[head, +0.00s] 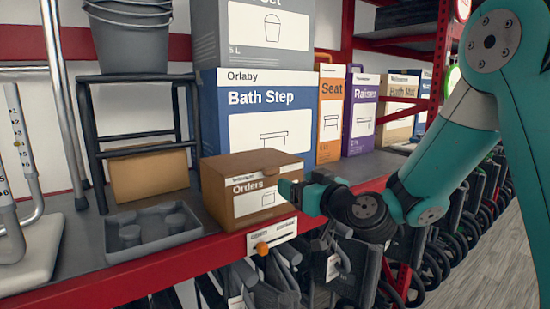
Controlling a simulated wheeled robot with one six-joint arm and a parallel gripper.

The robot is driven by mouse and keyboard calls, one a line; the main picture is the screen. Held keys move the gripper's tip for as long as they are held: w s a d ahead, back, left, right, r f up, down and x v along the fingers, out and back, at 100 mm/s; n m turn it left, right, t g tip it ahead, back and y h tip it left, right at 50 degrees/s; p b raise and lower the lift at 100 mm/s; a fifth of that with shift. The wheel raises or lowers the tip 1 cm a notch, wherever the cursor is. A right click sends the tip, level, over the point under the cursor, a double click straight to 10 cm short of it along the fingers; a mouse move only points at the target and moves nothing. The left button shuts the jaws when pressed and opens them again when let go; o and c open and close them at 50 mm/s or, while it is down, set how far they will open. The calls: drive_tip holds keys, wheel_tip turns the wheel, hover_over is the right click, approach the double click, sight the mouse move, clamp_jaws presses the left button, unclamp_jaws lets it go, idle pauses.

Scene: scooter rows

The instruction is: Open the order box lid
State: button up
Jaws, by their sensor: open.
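The order box (230,189) is a brown carton with a white "Orders" label on its front. It sits near the front edge of the red-edged shelf, and its lid (250,164) lies closed. My gripper (288,190) reaches in from the right, close to the front right corner of the box and below the lid's edge. It is open, and nothing shows between its fingers. I cannot tell whether it touches the box. The fingers hide a small part of the front face.
Bath Step box (268,98) stands directly behind, with Seat (331,110) and Raiser (360,112) boxes to its right. A grey tray (120,249) lies left, before a black frame stool (97,150).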

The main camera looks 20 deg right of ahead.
sight(274, 172)
drive_tip(key=p+x, duration=0.3)
drive_tip(key=x, duration=0.1)
drive_tip(key=p+x, duration=0.3)
drive_tip(key=p, duration=0.1)
drive_tip(key=shift+w+a+r, duration=0.15)
drive_tip(key=shift+w+r, duration=0.05)
drive_tip(key=shift+w, duration=0.1)
drive_tip(key=shift+w+a+f+p, duration=0.15)
drive_tip(key=shift+w+p, duration=0.4)
drive_tip(key=shift+p, duration=0.25)
drive_tip(key=shift+w+f, duration=0.15)
drive_tip(key=shift+w, duration=0.05)
drive_tip(key=shift+c, duration=0.2)
